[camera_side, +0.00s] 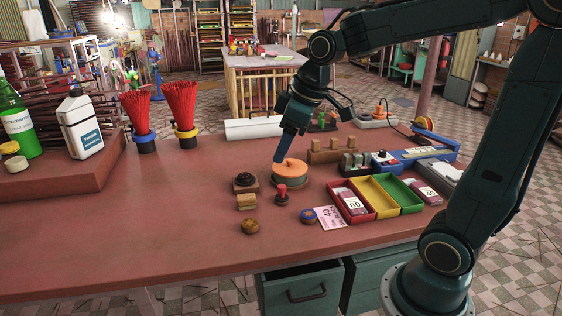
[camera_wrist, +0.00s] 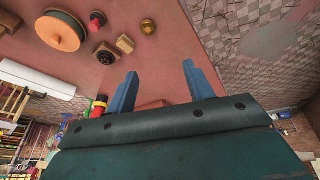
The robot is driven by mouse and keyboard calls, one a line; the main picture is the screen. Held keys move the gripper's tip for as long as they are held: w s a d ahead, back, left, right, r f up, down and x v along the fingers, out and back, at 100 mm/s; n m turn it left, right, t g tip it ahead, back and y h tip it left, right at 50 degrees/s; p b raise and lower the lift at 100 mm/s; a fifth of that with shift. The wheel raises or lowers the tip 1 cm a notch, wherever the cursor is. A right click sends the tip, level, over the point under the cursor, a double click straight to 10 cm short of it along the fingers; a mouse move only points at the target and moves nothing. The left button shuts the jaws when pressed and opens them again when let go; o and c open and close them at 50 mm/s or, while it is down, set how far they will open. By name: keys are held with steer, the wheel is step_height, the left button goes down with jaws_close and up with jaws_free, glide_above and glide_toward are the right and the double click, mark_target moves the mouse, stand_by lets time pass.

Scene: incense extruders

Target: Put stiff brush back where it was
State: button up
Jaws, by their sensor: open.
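I cannot pick out the stiff brush with certainty. A small tan block (camera_side: 246,202) on the red table may be it; a similar block shows in the wrist view (camera_wrist: 125,44). My gripper (camera_side: 281,160) points down over the orange-topped round piece (camera_side: 290,175) in the side view. In the wrist view my blue fingers (camera_wrist: 160,68) are apart with nothing between them. There the orange round piece (camera_wrist: 60,31) lies off to the upper left, clear of the fingers.
Close by are a dark knob on a square block (camera_side: 245,181), a red stamp (camera_side: 282,194), a brown round piece (camera_side: 250,227) and a blue-topped disc (camera_side: 308,216). Red, yellow and green trays (camera_side: 403,192) stand at right. Red incense bundles (camera_side: 181,105) stand back left. The front left table is clear.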

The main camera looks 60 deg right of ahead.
steer(key=s+a+m+t, duration=0.1)
steer(key=s+a+m, duration=0.2)
steer(key=s, duration=1.2)
steer(key=shift+s+m+h, duration=0.4)
steer(key=shift+m, duration=0.3)
